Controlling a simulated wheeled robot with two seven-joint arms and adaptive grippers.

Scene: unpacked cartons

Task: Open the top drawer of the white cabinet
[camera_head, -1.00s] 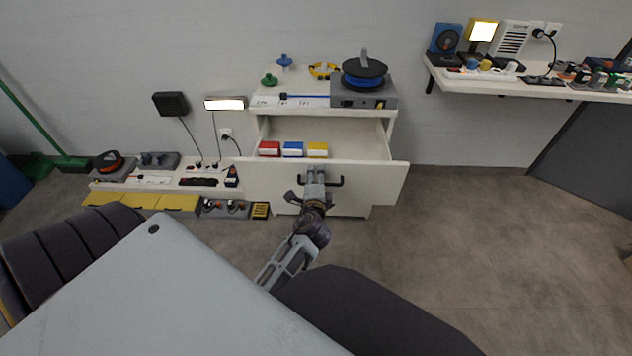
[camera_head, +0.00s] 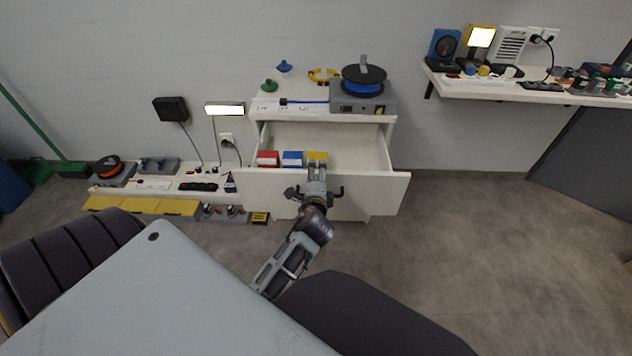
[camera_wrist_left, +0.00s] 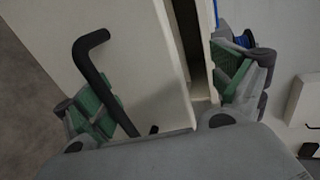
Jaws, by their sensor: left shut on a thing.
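The white cabinet (camera_head: 262,124) stands against the wall in the head view. Its top drawer (camera_head: 385,190) is pulled out, and the inside shows with a red box (camera_head: 268,158), a blue box (camera_head: 292,158) and a yellow box (camera_head: 317,156). My left gripper (camera_head: 315,190) is at the middle of the drawer front, shut on the black handle (camera_head: 339,191). In the left wrist view, the handle (camera_wrist_left: 93,42) runs between the green-padded fingers, beside the white drawer front (camera_wrist_left: 140,60). Part of the handle is hidden by the gripper. My right gripper is not in view.
A blue cable reel (camera_head: 363,80) and other items stand on the cabinet top. A low white bench (camera_head: 150,183) with electrical items is on the left. A wall shelf (camera_head: 500,88) holds devices at the upper right. The floor (camera_head: 470,240) to the right is clear.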

